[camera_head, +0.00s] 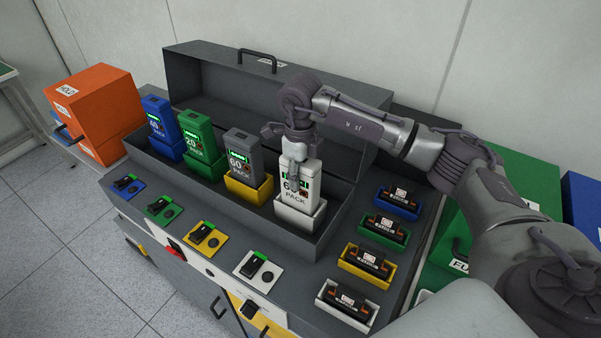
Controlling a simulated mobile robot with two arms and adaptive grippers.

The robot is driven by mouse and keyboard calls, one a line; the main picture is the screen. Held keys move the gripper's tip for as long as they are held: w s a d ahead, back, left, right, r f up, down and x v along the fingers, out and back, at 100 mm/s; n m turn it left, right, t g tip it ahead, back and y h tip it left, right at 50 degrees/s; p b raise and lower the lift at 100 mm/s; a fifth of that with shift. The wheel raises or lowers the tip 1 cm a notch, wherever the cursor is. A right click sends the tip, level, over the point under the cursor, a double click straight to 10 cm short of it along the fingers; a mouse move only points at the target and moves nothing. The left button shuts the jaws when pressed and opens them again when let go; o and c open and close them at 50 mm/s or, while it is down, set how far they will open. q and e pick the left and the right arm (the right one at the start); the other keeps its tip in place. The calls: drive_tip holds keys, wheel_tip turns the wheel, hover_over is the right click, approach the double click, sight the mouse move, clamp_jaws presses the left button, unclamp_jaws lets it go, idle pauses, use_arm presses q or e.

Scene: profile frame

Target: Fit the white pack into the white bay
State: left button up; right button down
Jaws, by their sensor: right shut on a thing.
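The white pack (299,190) stands upright, marked "PACK", with a green display near its top. Its lower end is inside the white bay (297,217), at the right end of the row of bays in the grey box. Whether it sits fully on the bay's floor cannot be told. My right gripper (293,163) comes down from above and is shut on the top of the white pack, covering part of it. My left gripper is not in view.
A blue pack (160,126), a green pack (200,139) and a grey pack (243,157) in a yellow bay (249,188) stand to the left. The box's open lid (215,75) is behind. Small coloured trays with dark items line the right, switches the front. An orange box (102,107) stands left.

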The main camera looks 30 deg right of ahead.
drive_tip(key=shift+r, duration=0.1)
drive_tip(key=c, duration=0.5)
unclamp_jaws()
drive_tip(key=shift+o, duration=0.2)
wheel_tip(320, 180, up, 12)
idle(0.4)
